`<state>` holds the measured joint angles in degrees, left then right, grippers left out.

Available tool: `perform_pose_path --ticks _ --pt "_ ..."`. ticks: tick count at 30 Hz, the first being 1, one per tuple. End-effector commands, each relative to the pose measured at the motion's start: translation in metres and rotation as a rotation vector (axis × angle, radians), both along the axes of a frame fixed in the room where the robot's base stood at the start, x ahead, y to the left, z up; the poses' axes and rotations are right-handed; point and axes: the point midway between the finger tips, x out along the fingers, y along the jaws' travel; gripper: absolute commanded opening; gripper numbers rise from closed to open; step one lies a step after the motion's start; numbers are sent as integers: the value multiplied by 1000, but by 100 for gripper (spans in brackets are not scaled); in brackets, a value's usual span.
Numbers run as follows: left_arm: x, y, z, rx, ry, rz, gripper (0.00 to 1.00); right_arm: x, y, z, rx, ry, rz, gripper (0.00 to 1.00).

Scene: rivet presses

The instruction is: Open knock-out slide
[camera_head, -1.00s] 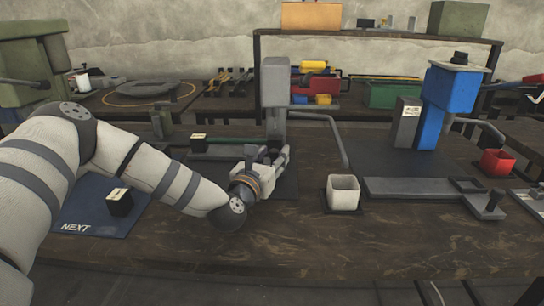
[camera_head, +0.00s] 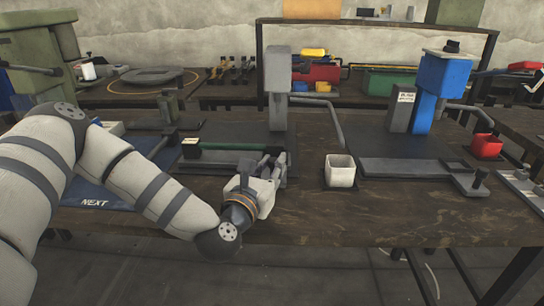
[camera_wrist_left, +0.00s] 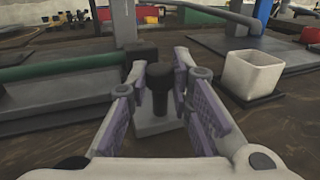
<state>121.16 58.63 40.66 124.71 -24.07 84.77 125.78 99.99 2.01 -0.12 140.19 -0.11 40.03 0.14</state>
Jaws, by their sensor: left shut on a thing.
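The grey rivet press (camera_head: 278,88) stands at the middle back of the near table. Its grey slide (camera_head: 215,164) lies below a green bar (camera_head: 232,147), near the table's front. My left gripper (camera_head: 273,168) is at the slide's right end. In the left wrist view a black upright knob (camera_wrist_left: 160,88) on a small grey plate (camera_wrist_left: 153,124) stands between my left gripper's (camera_wrist_left: 168,100) two purple-lined fingers, which are shut on it. The fingers and wrist partly hide the slide's end in the head view. My right gripper is not in view.
A white cup (camera_head: 340,170) stands just right of my left gripper. A blue press (camera_head: 446,85) with its own grey slide (camera_head: 420,171) stands further right, beside a red bin (camera_head: 486,146). A blue mat marked NEXT (camera_head: 100,202) lies left, partly behind my left arm.

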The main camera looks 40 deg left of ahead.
Motion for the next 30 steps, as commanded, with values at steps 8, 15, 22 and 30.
perform_pose_path --ticks 8,15,22,30 --pt "-1 0 1 2 -3 2 0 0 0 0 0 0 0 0" --pt "0 0 1 1 -3 2 41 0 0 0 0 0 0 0" --pt "-4 -1 1 1 -3 1 41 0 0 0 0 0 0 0" --pt "-56 -14 0 -1 0 0 41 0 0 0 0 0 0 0"
